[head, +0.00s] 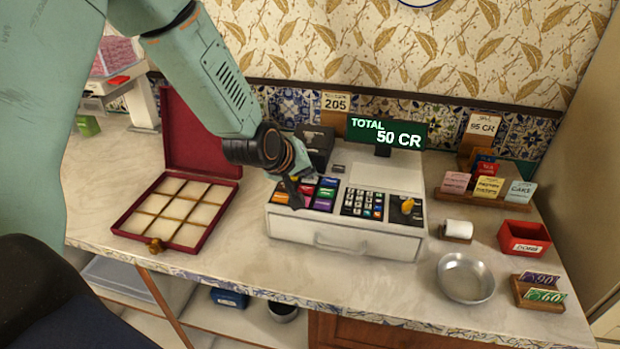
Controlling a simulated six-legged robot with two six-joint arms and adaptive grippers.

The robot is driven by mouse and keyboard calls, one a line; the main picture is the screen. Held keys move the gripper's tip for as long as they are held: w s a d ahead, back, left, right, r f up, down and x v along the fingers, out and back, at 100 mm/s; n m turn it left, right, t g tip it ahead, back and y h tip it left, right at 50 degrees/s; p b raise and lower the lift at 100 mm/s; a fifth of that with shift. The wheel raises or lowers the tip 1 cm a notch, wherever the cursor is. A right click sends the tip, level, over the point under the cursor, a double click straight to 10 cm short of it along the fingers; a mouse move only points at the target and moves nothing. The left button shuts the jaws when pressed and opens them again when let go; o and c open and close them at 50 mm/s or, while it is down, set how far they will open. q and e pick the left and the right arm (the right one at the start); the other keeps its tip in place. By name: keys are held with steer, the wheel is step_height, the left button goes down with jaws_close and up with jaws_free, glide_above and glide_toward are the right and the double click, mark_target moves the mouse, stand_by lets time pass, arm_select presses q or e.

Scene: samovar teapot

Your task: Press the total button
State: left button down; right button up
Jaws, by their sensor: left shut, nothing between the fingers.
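The white cash register (345,240) stands on the counter with its drawer closed. Its left panel has several coloured keys (325,192), and a dark number keypad (362,204) sits in the middle. A panel with a yellow knob-like piece (407,204) is at its right. The labels are too small to read, so I cannot tell which key is the total button. The green display (386,134) reads "TOTAL 50 CR". My left gripper (296,201) is shut and empty, pointing down at the left key panel and hiding some keys. I cannot tell whether it touches one. My right gripper is not in view.
An open red box (125,228) with pale compartments lies left of the register. A metal bowl (466,278), a paper roll (457,230), a red bin (523,238) and card racks (483,200) stand to the right. Bare counter lies in front of the register.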

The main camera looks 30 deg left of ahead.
mark_target(307, 181)
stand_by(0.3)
arm_select(q)
steer(key=shift+r+p, duration=0.7)
steer(key=shift+r, duration=0.1)
steer(key=shift+w+r+p, duration=0.1)
steer(key=shift+r+p, duration=0.3)
step_height(307, 181, up, 4)
steer(key=p, duration=0.3)
steer(key=shift+r+p, duration=0.15)
steer(key=shift+p, duration=0.2)
